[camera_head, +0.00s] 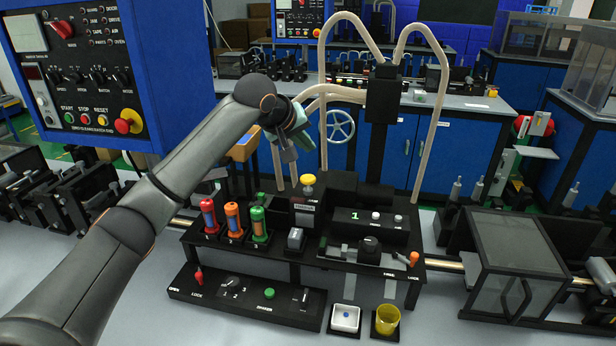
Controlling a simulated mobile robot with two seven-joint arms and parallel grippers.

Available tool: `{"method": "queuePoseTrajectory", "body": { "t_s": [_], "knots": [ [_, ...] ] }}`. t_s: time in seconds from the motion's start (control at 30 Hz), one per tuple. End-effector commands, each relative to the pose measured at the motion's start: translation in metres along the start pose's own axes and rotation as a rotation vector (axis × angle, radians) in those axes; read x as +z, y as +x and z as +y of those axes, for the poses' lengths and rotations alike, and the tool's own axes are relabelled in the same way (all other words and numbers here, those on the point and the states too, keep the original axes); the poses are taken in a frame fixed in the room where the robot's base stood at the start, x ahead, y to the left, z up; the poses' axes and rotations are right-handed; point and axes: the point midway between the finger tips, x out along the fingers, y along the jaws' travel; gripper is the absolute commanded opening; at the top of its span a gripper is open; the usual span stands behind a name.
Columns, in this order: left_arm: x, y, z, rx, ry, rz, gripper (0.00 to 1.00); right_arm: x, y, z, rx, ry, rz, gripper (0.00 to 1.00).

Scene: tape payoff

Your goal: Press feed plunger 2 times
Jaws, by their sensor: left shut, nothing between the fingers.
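A yellow round knob (308,180), which looks like the feed plunger, stands upright on a small grey and black block (305,212) in the middle of the black machine. The label on the block is too small to read. My left gripper (290,159) is shut and empty, pointing down. In the head view it appears above and slightly left of the yellow knob, with a visible gap between them. A small display (354,216) on the panel to the right shows a green 1. My right gripper is not in view.
Red, orange and green canisters (232,220) stand left of the knob. Pale hoses (433,120) arch over a black column at the back. A control strip (245,295), a white tray (345,317) and a yellow cup (387,319) lie in front. A blue control cabinet (175,60) stands left.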

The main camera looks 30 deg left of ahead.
Motion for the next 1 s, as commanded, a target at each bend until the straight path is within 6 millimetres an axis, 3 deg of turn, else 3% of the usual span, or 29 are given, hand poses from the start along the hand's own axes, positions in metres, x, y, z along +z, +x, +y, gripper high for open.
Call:
{"method": "queuePoseTrajectory", "body": {
  "t_s": [0.23,0.53,1.0],
  "knots": [
    [-0.001,-0.002,0.003,0.003,0.003,0.002,0.0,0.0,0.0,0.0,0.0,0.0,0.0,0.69],
    [-0.015,-0.021,0.021,0.01,0.008,0.01,0.0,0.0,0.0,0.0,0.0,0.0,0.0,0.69],
    [-0.019,-0.027,0.019,-0.001,0.0,-0.001,0.0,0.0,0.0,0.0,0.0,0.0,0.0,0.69]
  ]
}}
